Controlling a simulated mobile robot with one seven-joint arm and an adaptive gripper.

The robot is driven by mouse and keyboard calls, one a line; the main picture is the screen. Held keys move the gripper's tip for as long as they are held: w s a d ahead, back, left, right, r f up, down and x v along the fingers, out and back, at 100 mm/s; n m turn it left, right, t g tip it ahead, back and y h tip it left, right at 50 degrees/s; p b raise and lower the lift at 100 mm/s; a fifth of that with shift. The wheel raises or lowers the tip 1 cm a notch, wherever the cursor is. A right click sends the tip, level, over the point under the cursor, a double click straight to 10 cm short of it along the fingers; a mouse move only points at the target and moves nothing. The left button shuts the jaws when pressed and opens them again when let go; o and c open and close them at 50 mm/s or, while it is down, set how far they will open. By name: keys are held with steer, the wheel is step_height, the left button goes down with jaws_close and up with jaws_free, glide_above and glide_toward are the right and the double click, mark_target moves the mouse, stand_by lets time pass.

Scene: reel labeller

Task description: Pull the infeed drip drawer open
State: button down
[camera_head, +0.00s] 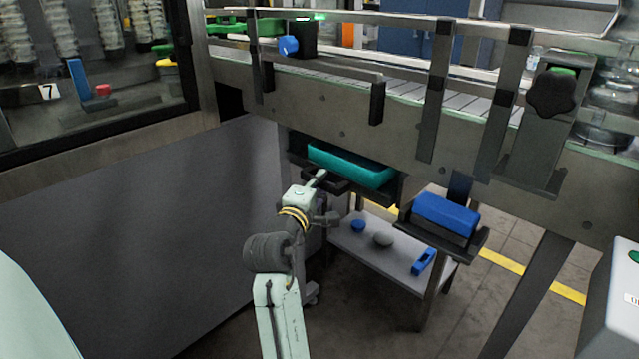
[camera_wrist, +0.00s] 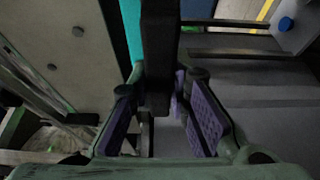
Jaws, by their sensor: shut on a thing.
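The drip drawer, a teal tray (camera_head: 352,166) in a dark frame, sits under the conveyor's side rail in the head view. Its teal side also shows as a strip in the wrist view (camera_wrist: 132,32). My gripper (camera_head: 321,178) is at the drawer's near left front, under the rail. In the wrist view my gripper (camera_wrist: 157,98) has its purple-padded fingers on either side of a black bar (camera_wrist: 160,50), which I take for the drawer's handle, and is shut on it. The contact is partly hidden, and how far out the drawer stands is hard to tell.
A blue block-like container (camera_head: 446,214) rests in a black holder under the rail to the right. Below stands a grey cart (camera_head: 385,256) with small blue and grey items. A grey panel (camera_head: 150,235) closes off the left. Open floor shows at lower right.

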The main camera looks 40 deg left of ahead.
stand_by(0.3)
steer(key=s+a+p, duration=0.1)
steer(key=s+p, duration=0.1)
steer(key=s, duration=1.8)
steer(key=shift+a+p, duration=0.25)
steer(key=shift+p, duration=0.05)
steer(key=c, duration=1.5)
jaws_free()
steer(key=shift+w, duration=0.1)
steer(key=v, duration=1.2)
